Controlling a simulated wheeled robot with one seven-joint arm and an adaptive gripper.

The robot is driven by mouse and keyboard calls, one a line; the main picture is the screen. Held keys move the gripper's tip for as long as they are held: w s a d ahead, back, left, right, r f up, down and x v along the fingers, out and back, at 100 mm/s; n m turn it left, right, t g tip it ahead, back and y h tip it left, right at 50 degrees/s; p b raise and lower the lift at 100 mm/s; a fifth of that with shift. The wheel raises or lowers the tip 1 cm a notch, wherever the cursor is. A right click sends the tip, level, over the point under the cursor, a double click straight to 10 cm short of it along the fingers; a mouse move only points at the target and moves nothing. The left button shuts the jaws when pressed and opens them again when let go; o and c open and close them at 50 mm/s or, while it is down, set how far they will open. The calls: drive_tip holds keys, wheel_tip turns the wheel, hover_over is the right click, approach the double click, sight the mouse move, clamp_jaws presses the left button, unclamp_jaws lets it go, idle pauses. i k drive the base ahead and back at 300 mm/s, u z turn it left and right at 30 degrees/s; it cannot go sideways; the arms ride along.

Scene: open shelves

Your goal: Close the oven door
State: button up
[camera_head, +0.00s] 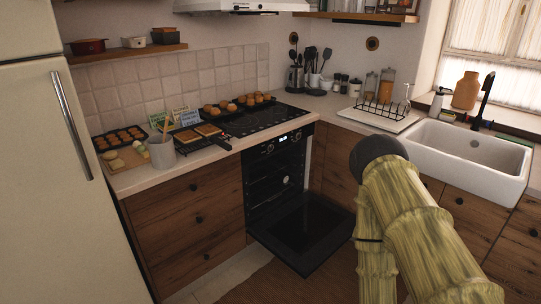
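My arm rises from the bottom right with a pale, bamboo-like covering and covers cabinet fronts to the right of the door. My gripper cannot be made out. The door's outer face and handle are hidden.
Wooden drawers (190,225) flank the oven on the left, beside a tall white fridge (60,180). A white sink (468,160) is at the right. The counter holds pastries, a utensil pot (162,152) and a dish rack (380,113). A brown rug (290,285) lies before the door.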

sight(311, 228)
drive_tip(key=z, duration=0.75)
drive_tip(key=i, duration=1.25)
drive_tip(key=u, duration=0.6)
drive_tip(key=i, duration=0.5)
drive_tip(key=u, duration=0.5)
